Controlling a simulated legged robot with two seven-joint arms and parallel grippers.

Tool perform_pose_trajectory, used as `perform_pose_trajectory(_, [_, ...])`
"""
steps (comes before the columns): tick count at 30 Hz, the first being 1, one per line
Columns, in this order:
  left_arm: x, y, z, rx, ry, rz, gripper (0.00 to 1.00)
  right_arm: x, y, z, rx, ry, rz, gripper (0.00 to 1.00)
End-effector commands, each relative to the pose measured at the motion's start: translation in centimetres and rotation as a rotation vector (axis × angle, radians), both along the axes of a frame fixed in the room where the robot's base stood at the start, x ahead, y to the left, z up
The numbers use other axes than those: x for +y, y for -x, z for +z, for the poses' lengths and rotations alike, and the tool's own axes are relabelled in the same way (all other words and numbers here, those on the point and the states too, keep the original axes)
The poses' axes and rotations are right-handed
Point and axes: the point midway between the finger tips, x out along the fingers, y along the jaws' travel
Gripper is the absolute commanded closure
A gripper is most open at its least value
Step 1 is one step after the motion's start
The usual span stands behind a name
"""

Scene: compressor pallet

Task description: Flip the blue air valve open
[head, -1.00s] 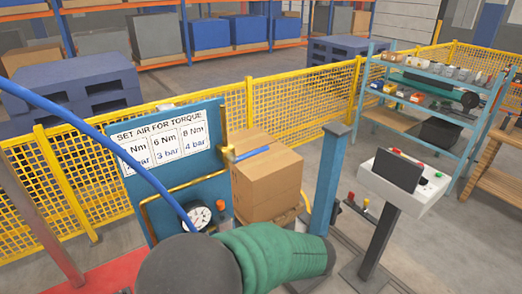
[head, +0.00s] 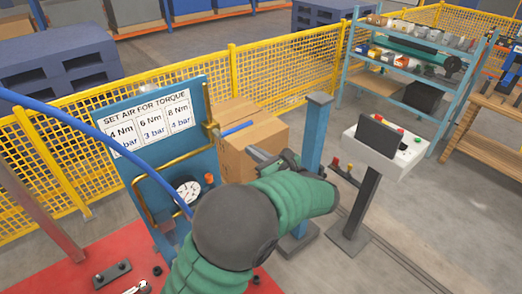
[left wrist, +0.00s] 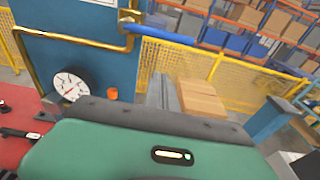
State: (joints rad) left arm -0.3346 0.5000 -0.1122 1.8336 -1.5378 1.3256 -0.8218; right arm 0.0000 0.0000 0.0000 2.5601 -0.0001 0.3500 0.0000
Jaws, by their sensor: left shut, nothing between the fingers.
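The blue air valve is a blue lever (head: 237,129) on a brass pipe at the right edge of the blue panel (head: 180,92). The lever sticks out sideways to the right, in front of a cardboard box. It also shows large in the left wrist view (left wrist: 165,36), near the top, roughly level. My left gripper (head: 256,153) is shut and empty, a little below and right of the lever in the head view. I see a gap between them in the picture; the depth between them is hard to judge. My right gripper is in neither view.
A pressure gauge (head: 187,189) and an orange knob (head: 209,179) sit low on the panel. A blue hose (head: 95,135) arcs across the left. Cardboard boxes (head: 262,140) stand behind the lever. A blue post (head: 316,135) and console (head: 385,143) stand to the right.

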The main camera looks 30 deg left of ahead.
Motion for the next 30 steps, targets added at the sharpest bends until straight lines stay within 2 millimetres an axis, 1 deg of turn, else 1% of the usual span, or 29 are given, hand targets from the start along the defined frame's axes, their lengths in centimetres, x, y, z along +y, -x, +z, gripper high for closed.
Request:
perform_pose_trajectory(1, [1.1,-0.4,0.2,0.003,0.0,0.004,1.0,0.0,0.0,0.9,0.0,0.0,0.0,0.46])
perform_pose_trajectory(6, [4.5,-1.7,-0.3,0.002,0.001,0.004,1.0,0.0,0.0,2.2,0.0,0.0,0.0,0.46])
perform_pose_trajectory(7, [4.0,-1.7,0.9,-0.002,0.003,-0.001,1.0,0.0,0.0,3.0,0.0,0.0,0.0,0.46])
perform_pose_trajectory(9, [3.7,-1.6,2.1,-0.003,0.003,-0.001,1.0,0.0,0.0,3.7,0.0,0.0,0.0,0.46])
perform_pose_trajectory(13, [3.4,-1.4,3.2,-0.002,0.002,-0.001,1.0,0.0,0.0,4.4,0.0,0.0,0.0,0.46])
perform_pose_trajectory(16, [3.3,-1.3,3.4,-0.002,0.002,-0.001,1.0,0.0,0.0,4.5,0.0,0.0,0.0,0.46])
perform_pose_trajectory(26, [3.3,-1.4,3.3,-0.002,0.002,-0.001,1.0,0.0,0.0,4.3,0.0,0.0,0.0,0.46])
perform_pose_trajectory(30, [3.3,-1.4,3.3,-0.016,0.008,-0.001,1.0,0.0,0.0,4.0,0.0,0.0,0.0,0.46])
